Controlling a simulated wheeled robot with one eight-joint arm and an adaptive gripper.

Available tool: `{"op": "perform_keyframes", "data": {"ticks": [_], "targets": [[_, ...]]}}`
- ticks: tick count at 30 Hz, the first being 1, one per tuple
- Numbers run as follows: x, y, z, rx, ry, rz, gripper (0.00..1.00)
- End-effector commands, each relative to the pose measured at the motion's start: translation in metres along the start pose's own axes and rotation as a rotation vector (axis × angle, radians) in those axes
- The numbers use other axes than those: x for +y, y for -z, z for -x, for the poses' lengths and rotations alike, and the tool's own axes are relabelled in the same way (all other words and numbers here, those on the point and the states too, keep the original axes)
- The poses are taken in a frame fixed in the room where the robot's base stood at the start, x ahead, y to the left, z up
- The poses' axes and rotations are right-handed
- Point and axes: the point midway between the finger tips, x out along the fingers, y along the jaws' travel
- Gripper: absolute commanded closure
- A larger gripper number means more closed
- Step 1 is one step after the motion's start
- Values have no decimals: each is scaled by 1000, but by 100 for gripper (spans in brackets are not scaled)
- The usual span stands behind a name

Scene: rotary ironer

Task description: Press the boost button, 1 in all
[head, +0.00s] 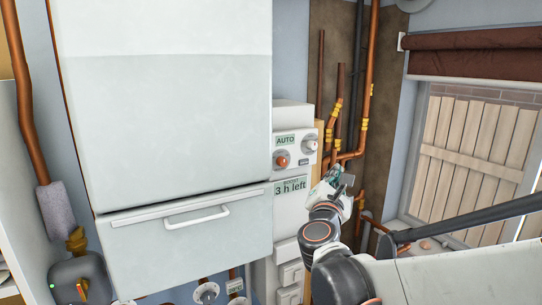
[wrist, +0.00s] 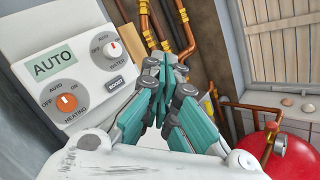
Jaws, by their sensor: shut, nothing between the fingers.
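A white heating control panel carries a dark button marked BOOST (wrist: 116,84) in the wrist view. The button shows small in the head view (head: 304,162). Above it is a display reading AUTO (wrist: 54,64), with an orange heating knob (wrist: 67,99) and a white-and-red water knob (wrist: 112,50). In the head view a sign below the panel reads "3 h left" (head: 291,187). My gripper (wrist: 170,68) is shut and empty, its teal fingers together to the right of the BOOST button and apart from it in the picture. It also shows in the head view (head: 338,175).
A large white cabinet (head: 165,110) with a handled lower flap stands left of the panel. Copper pipes (head: 368,90) run up the wall to the right. A red tank (wrist: 270,150) and a window with wooden shutters (head: 475,150) are further right.

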Motion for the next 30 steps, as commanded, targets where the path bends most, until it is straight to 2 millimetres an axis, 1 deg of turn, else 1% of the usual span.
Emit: {"op": "perform_keyframes", "data": {"ticks": [7,21,25,30], "targets": [[5,5,-6,0,0,-1,100],[34,35,-47,0,0,-1,100],[40,41,-55,0,1,-1,100],[44,44,-60,0,1,-1,100]]}}
